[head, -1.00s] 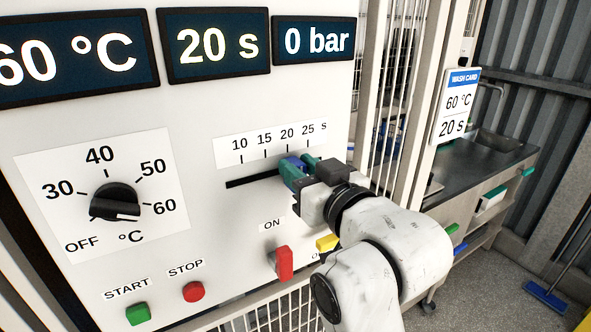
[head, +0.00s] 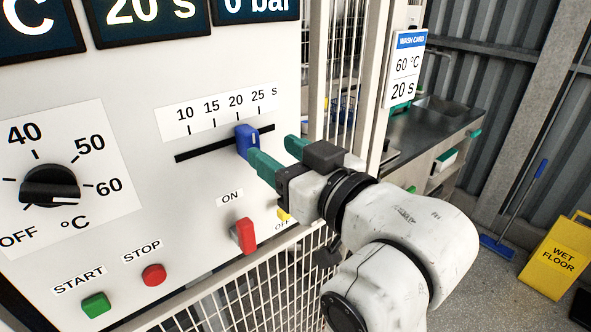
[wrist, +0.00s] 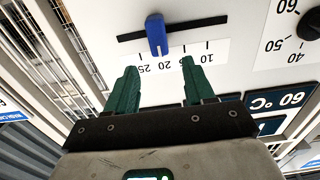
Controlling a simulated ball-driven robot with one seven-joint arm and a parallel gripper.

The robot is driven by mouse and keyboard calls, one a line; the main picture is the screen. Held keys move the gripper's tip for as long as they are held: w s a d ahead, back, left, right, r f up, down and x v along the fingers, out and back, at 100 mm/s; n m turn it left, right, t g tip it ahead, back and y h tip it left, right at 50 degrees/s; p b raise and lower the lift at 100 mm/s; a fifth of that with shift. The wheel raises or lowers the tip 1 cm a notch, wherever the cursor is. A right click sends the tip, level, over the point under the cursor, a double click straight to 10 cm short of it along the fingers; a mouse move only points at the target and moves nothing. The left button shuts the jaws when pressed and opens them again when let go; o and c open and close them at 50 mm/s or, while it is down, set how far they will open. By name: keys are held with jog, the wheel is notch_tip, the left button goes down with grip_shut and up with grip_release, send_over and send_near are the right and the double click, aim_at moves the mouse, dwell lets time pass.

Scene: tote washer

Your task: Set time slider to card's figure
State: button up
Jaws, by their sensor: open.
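The time slider's blue knob (head: 248,141) sits in its black slot, under about the 20 mark of the 10 to 25 s scale (head: 222,108). In the wrist view the blue knob (wrist: 156,35) stands beyond my fingers, in line with the gap between them. The wash card (head: 405,68) reads 60 °C and 20 s. The time display (head: 152,12) reads 20 s. My gripper (head: 276,155) is open and empty, its green fingers just right of the knob and apart from it.
The temperature dial (head: 50,186) points near 60. A red lever (head: 243,236) stands by ON, below the slider. Green START (head: 96,305) and red STOP (head: 154,275) buttons are lower left. A mesh guard (head: 240,300) lies below the panel. A yellow wet floor sign (head: 559,258) stands at right.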

jog(key=v, duration=0.3)
jog(key=shift+s+d, duration=0.15)
jog(key=shift+s, duration=0.1)
jog(key=s+d+f+m+g+h, duration=0.2)
jog(key=d+f, duration=0.2)
jog(key=f, duration=0.6)
jog(key=s+d+f+m+g+h, duration=0.1)
jog(key=s+d+f+g+h, duration=0.15)
jog(key=d+f, duration=0.45)
jog(key=s+d+f+m+g+h, duration=0.2)
jog(key=f+h, duration=0.1)
jog(key=f, duration=0.9)
jog(key=s+d+f+m+g+h, duration=0.1)
jog(key=s+d+f+g, duration=0.2)
jog(key=s+d+f, duration=0.2)
jog(key=s+d+f+m+g+h, duration=0.1)
jog(key=s+d+f+g, duration=0.3)
jog(key=s+f, duration=0.7)
jog(key=s+d, duration=0.2)
jog(key=s, duration=0.4)
jog(key=shift+h, duration=0.35)
